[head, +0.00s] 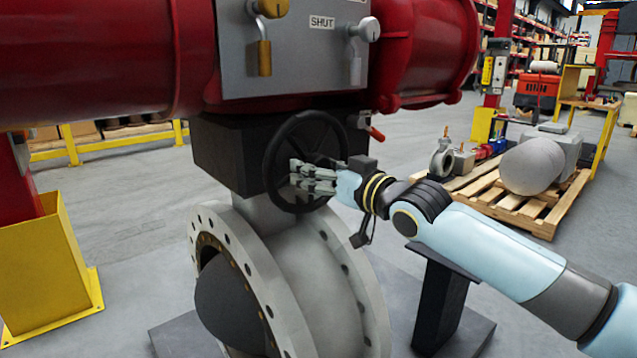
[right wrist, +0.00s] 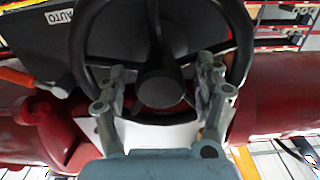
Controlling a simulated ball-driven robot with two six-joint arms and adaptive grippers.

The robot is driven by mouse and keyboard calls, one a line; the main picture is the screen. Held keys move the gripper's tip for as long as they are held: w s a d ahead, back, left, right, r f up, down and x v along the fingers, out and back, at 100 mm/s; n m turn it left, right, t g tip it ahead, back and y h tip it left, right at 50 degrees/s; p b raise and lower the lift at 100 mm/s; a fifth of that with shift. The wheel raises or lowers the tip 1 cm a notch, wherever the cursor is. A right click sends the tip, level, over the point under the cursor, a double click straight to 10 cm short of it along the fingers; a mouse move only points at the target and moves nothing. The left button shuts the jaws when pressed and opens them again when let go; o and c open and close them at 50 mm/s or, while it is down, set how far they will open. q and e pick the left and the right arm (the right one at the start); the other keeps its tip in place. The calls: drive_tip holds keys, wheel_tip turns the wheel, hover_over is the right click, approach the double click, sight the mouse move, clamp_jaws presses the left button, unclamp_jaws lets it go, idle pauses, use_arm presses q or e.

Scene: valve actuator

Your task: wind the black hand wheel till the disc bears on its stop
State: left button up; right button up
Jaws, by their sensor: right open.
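The black hand wheel (head: 271,165) stands upright on the dark gearbox (head: 222,158) above the valve. Its rim (right wrist: 243,38) and hub (right wrist: 158,86) show large in the right wrist view. My right gripper (head: 297,176) reaches in from the right, in front of the wheel. Its open fingers (right wrist: 162,70) are spread to either side of the hub, with no rim or spoke clamped between them; I cannot tell whether they touch the wheel. The dark disc (head: 228,302) sits tilted inside the pale flanged valve body (head: 315,268). Its stop cannot be made out. My left gripper is out of view.
A red actuator cylinder (head: 90,60) and a grey panel marked SHUT (head: 318,60) hang above the wheel. A small red-orange handle (head: 376,133) juts out beside the wheel's upper right. A yellow post guard (head: 45,265) stands left; a loaded pallet (head: 545,215) lies right.

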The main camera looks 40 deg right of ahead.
clamp_jaws()
idle(0.6)
